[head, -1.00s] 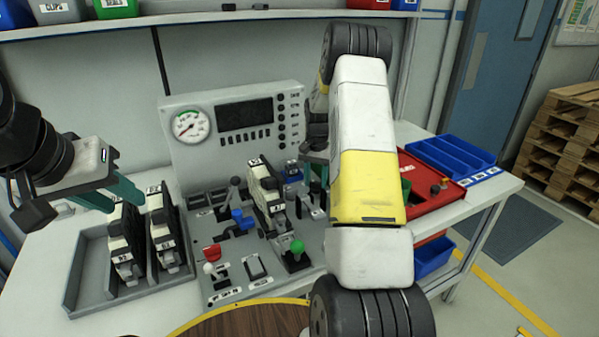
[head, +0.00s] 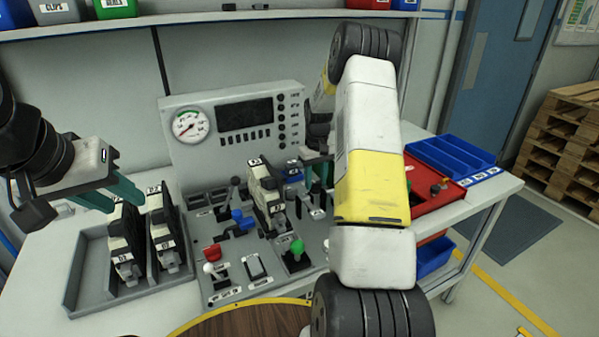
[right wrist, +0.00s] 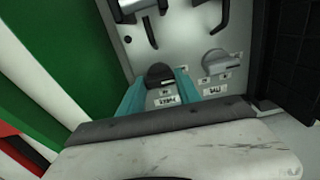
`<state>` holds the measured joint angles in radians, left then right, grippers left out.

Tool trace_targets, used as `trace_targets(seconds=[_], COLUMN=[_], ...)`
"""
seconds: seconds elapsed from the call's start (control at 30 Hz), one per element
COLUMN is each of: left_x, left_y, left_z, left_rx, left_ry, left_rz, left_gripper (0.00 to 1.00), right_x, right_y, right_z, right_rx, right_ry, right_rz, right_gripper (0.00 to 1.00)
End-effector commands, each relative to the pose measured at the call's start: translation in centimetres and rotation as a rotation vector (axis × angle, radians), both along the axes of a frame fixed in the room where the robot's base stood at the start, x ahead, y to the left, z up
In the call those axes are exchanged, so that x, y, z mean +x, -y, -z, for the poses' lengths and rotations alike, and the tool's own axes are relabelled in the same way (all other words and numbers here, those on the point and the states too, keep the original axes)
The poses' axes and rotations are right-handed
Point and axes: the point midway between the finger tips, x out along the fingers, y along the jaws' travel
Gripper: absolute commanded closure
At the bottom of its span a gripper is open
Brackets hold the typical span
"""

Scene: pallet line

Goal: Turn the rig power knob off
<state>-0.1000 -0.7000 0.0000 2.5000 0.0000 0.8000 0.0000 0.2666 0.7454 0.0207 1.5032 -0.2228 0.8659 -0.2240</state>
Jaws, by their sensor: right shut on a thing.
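The rig panel (head: 225,268) stands on the bench with a gauge and screen board behind it. In the right wrist view a dark round knob (right wrist: 159,74) sits on the grey panel between the two teal fingertips of my right gripper (right wrist: 160,88). The gripper is shut on it. A small label beside the knob appears upside down and is hard to read. In the head view my right gripper (head: 319,172) is low at the panel's right part, and my forearm hides much around it. My left gripper (head: 108,194) is open and empty above the grey tray.
A grey knob (right wrist: 222,62) is close beside the held one. A green-topped lever (head: 297,247), a red-topped lever (head: 212,253) and a blue-handled lever (head: 240,220) rise from the panel. A grey tray (head: 85,275) holds two dark-and-white units. A red case (head: 435,205) stands right.

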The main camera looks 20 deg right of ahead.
Motion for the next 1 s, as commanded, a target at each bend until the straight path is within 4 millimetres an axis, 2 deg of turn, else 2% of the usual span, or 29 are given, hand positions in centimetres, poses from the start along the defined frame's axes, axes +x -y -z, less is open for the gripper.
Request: trace_targets(seconds=[0.6, 0.63, 0.7, 0.73, 1.0], left_x=[0.00, 0.00, 0.00, 0.00, 0.00], left_y=[0.00, 0.00, 0.00, 0.00, 0.00], left_z=[0.00, 0.00, 0.00, 0.00, 0.00], left_rx=[0.000, 0.000, 0.000, 0.000, 0.000], left_ry=[0.000, 0.000, 0.000, 0.000, 0.000], left_rz=[0.000, 0.000, 0.000, 0.000, 0.000], left_gripper=[0.64, 0.64, 0.64, 0.64, 0.64], right_x=[0.16, 0.15, 0.14, 0.13, 0.05], right_y=[0.01, 0.01, 0.01, 0.00, 0.00], right_z=[-0.16, -0.16, -0.15, -0.14, -0.07], right_rx=[-0.001, -0.001, 0.000, 0.000, 0.000], right_ry=[0.005, 0.005, 0.004, 0.004, 0.002], right_rz=[-0.042, -0.042, -0.041, -0.041, -0.040], right_gripper=[1.00, 0.56, 0.42, 0.38, 0.38])
